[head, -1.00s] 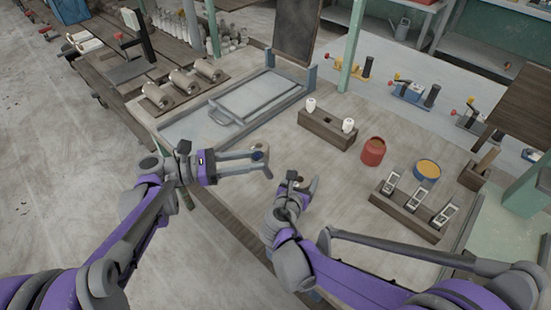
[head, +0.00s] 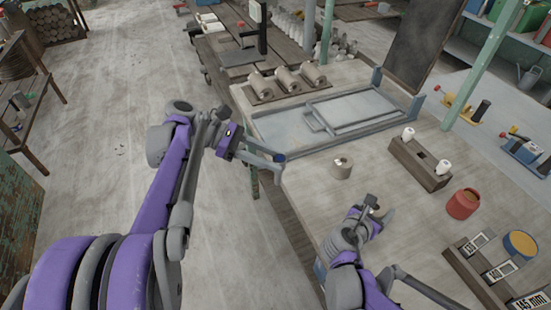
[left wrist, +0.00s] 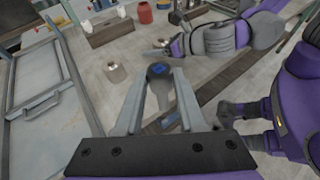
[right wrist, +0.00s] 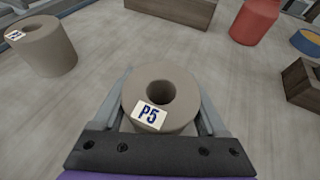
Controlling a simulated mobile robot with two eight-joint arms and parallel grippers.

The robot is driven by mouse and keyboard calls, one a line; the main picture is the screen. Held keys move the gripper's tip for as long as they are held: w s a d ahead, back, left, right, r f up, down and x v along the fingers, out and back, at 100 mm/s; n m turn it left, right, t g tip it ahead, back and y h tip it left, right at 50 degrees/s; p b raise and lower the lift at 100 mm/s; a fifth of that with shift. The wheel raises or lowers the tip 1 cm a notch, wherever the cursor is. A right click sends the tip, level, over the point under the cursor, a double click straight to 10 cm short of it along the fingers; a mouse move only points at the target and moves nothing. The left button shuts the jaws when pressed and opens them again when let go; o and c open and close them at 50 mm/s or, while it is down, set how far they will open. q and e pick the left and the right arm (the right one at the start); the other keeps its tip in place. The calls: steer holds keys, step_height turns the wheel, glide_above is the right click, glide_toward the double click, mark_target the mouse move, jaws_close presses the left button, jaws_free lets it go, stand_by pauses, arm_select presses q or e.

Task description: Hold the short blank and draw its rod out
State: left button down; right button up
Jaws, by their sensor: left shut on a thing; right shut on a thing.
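My right gripper (right wrist: 163,98) is shut on a grey-brown clay blank (right wrist: 186,88) with a white label reading P5. Its round centre hole faces the right wrist camera and looks dark and empty. My left gripper (head: 281,156) is shut on a dark grey round-ended piece, seemingly the rod (left wrist: 157,70), with a blue mark on its end. The left gripper is beyond the table's left edge in the head view, well apart from my right gripper (head: 378,214). Another holed blank (head: 341,167) stands upright on the table between them; it also shows in the right wrist view (right wrist: 47,48).
A grey framed tray (head: 330,125) lies at the back left of the table (head: 400,265). A wooden block with white knobs (head: 420,165), a red pot (head: 463,203) and a labelled block (head: 482,275) stand to the right. Bare table surrounds the standing blank.

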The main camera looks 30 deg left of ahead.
steer(key=o, duration=1.6)
steer(key=shift+c, duration=0.2)
steer(key=v, duration=1.2)
steer(key=shift+s+a+f, duration=0.1)
